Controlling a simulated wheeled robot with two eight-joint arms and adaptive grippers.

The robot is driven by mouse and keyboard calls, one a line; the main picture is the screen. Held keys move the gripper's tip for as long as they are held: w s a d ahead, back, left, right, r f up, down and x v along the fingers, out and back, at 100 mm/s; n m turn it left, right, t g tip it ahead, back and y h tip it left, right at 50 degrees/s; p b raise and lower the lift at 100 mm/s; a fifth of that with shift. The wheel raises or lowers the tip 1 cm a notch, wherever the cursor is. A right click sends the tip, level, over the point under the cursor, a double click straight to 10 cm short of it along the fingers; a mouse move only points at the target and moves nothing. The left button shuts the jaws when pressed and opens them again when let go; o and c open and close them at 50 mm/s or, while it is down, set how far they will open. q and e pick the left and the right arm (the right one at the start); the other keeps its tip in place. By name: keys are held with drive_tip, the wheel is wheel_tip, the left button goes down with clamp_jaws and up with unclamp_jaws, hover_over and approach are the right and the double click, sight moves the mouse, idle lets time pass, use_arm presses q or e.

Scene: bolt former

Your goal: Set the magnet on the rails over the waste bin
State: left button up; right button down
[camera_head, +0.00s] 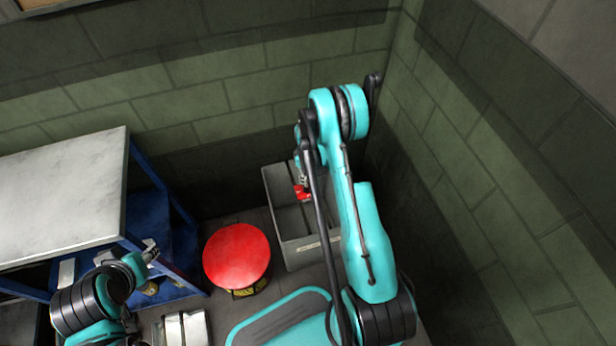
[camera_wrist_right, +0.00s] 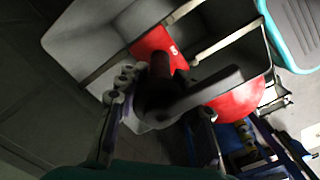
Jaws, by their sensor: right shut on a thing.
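The red magnet (camera_head: 302,193) is over the grey waste bin (camera_head: 305,256) in the head view. In the right wrist view the magnet (camera_wrist_right: 150,43) shows as a red block with a dark handle, above the bin (camera_wrist_right: 75,40) and its pale rails (camera_wrist_right: 222,40). I cannot tell whether it touches the rails. My right gripper (camera_head: 303,181) is shut on the magnet; its two fingers (camera_wrist_right: 160,118) show in the wrist view, with the grip itself partly hidden by dark parts. My left gripper (camera_head: 151,251) is beside the blue-framed table, far from the bin; its jaws are too small to read.
A round red lid (camera_head: 236,256) tops a drum just left of the bin. A table with a pale top (camera_head: 62,195) and blue frame stands at the left. Green block walls (camera_head: 235,95) close in behind and to the right of the bin.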

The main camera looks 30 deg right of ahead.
drive_tip(key=c, duration=0.9)
unclamp_jaws()
wheel_tip(320, 180, up, 12)
drive_tip(key=shift+a+r, duration=0.1)
